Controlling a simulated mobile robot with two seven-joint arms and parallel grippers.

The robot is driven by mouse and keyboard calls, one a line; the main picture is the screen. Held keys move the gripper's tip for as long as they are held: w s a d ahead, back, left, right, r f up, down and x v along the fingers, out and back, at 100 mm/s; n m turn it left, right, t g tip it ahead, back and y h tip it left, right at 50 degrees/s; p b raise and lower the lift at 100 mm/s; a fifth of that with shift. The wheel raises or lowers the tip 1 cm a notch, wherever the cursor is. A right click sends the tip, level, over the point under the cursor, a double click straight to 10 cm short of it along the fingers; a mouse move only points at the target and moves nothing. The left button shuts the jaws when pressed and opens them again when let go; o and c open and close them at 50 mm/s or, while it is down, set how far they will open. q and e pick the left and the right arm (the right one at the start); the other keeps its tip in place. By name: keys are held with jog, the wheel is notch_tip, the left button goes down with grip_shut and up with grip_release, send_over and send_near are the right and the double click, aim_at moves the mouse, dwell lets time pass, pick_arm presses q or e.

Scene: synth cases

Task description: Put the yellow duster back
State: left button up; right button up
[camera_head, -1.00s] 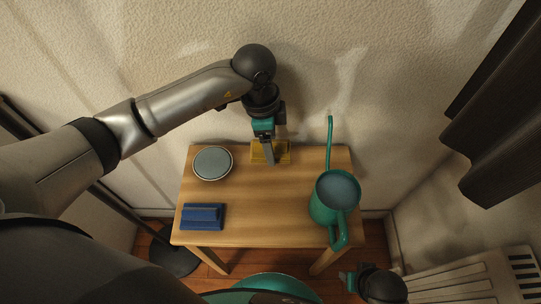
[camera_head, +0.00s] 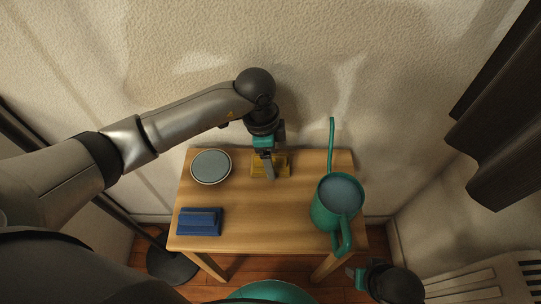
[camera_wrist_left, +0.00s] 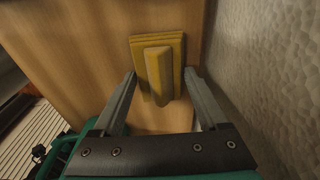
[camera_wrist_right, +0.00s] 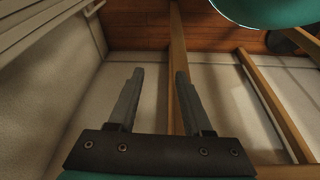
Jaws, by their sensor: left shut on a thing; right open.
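The yellow duster (camera_head: 283,168), a flat block with a raised grip bar, is at the back middle of the small wooden table. My left gripper (camera_head: 267,172) comes down over it from above. In the left wrist view, the yellow duster (camera_wrist_left: 158,78) sits between the two fingers of my left gripper (camera_wrist_left: 159,74), which is shut on it. I cannot tell whether its underside touches the tabletop. My right gripper (camera_wrist_right: 158,75) is open and empty, low down at the table's front right.
On the wooden table (camera_head: 260,215) are a round grey-topped dish (camera_head: 211,166) at back left, a blue duster (camera_head: 200,222) at front left and a green watering can (camera_head: 330,212) at right. The wall is close behind. The table's middle is clear.

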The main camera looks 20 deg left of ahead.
pick_arm(q)
jog(key=o, duration=1.2)
jog(key=shift+r, duration=0.1)
pick_arm(e)
jog(key=shift+r, duration=0.1)
pick_arm(q)
jog(key=shift+r, duration=0.2)
jog(key=shift+s+a+r+p, duration=0.1)
jog(key=shift+a+r+p, duration=0.15)
jog(key=shift+r+p, duration=1.2)
jog(key=shift+s+a+r+p, duration=0.15)
jog(key=shift+r+p, duration=0.25)
jog(key=shift+r, duration=2)
jog(key=shift+w+a+r+p, duration=0.1)
jog(key=shift+a+r+p, duration=0.2)
jog(key=shift+r+p, duration=1.15)
pick_arm(e)
jog(key=s+d+f, duration=0.1)
jog(key=s+f, duration=0.1)
jog(key=f, duration=0.3)
jog(key=s+d+f+g+b, duration=0.1)
jog(key=s+d+f, duration=0.1)
jog(key=f, duration=0.3)
jog(key=shift+s, duration=0.8)
pick_arm(q)
jog(key=shift+r, duration=0.5)
pick_arm(e)
jog(key=shift+d, duration=0.1)
